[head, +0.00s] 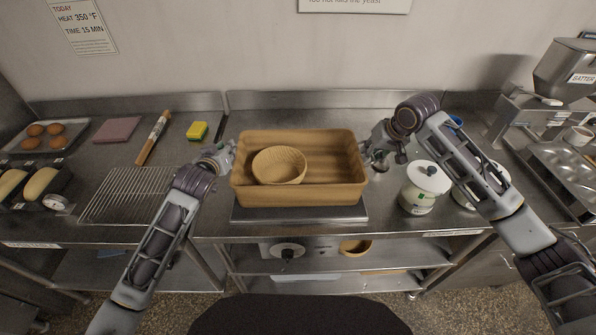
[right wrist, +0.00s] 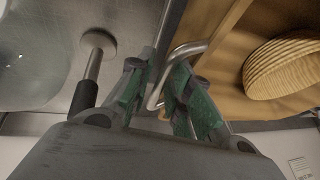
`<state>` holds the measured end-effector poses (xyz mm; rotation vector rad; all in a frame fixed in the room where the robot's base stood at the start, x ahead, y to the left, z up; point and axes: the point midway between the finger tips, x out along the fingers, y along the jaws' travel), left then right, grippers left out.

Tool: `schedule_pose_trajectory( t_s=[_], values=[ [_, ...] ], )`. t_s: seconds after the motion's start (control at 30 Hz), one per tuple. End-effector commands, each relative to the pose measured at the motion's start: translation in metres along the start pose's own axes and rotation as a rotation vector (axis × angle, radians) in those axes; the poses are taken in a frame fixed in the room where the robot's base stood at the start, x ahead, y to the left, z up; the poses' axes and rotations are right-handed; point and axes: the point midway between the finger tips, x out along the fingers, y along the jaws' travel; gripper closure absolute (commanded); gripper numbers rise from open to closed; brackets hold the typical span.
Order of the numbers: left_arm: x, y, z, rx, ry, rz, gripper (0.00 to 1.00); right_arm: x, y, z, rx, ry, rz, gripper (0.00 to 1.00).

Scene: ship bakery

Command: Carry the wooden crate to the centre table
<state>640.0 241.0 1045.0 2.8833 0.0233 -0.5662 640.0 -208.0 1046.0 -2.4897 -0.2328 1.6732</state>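The wooden crate (head: 300,194) is a tan, open box with a round ribbed basket (head: 279,166) inside. It sits level over a flat grey slab (head: 300,214) on the steel counter; I cannot tell if they touch. My right gripper (head: 374,158) is at the crate's right end. In the right wrist view, the green-padded fingers (right wrist: 160,85) close around a bent metal handle (right wrist: 187,50) on the crate wall. My left gripper (head: 226,156) is against the crate's left end; its fingertips are small and partly hidden, so its grip is unclear. The centre table is not identifiable in view.
A white lidded canister (head: 425,188) stands close right of the crate, under my right forearm. A wall rises behind the counter. A lower shelf (head: 320,262) holds a bowl (head: 355,247).

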Motion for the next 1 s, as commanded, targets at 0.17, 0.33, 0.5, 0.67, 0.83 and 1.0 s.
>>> schedule_pose_trajectory(
  t_s=[0.17,0.33,0.5,0.67,0.83,1.0],
  values=[
    [0.0000,0.0001,0.0000,0.000,0.000,0.000,0.80,0.0002,-0.0001,0.0002,0.000,0.000,0.000,0.80],
    [-0.0001,0.0000,0.0001,0.000,0.000,0.000,0.96,0.0001,-0.0001,0.0002,0.000,-0.001,0.000,0.96],
    [-0.0002,-0.0001,0.0001,0.000,0.000,0.000,1.00,0.0000,0.0000,0.0002,0.000,-0.001,0.000,1.00],
    [-0.0002,-0.0002,0.0001,0.000,0.000,0.000,1.00,0.0000,0.0001,0.0002,0.000,-0.001,0.000,1.00],
    [-0.0005,0.0001,-0.0014,0.000,0.003,0.001,1.00,-0.0009,-0.0001,-0.0007,0.000,0.002,0.000,1.00],
    [-0.0007,0.0001,-0.0020,0.000,0.003,0.000,1.00,-0.0015,-0.0002,-0.0010,0.000,0.002,0.000,1.00]
  ],
)
